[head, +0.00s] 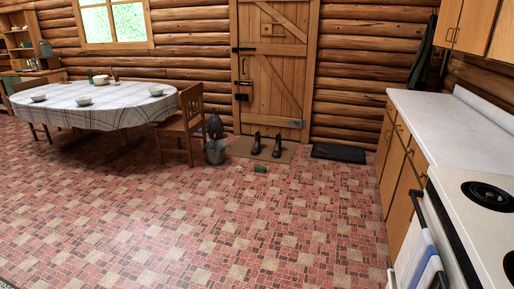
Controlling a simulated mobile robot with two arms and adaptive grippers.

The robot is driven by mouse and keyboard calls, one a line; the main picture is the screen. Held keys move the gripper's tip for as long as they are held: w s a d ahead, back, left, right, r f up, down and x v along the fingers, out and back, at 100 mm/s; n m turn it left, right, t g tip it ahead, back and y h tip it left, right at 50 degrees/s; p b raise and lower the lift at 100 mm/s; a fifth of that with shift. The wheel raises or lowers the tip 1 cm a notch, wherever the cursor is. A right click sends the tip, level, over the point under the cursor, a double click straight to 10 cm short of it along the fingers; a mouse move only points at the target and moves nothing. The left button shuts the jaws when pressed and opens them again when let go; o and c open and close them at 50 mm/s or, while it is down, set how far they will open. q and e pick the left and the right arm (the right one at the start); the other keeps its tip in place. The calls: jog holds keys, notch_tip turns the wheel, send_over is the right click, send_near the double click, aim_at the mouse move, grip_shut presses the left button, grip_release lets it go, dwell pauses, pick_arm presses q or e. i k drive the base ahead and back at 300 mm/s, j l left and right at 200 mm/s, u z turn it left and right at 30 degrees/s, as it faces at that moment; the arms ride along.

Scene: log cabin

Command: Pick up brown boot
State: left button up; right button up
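Two dark boots stand side by side on a brown mat (243,148) in front of the wooden door. The left boot (257,144) and the right boot (277,146) both look upright; at this distance they look dark, and I cannot tell a brown one apart. They are across the room from the camera, with tiled floor between. Neither of my grippers shows in the head view.
A dark mat (339,153) lies right of the boots. A grey bucket (216,152) and a small green object (260,169) are near them. A covered table (95,115) and chair (184,125) stand left, a counter (440,125) and stove right. The middle floor is clear.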

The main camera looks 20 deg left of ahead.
aim_at(256, 150)
jog(key=i+u, duration=0.25)
jog(key=i, duration=6.7)
jog(key=i+l+u, duration=0.1)
jog(key=i+u, duration=0.15)
jog(key=i, duration=0.3)
jog(key=i+l+u, duration=0.25)
jog(key=i, duration=0.25)
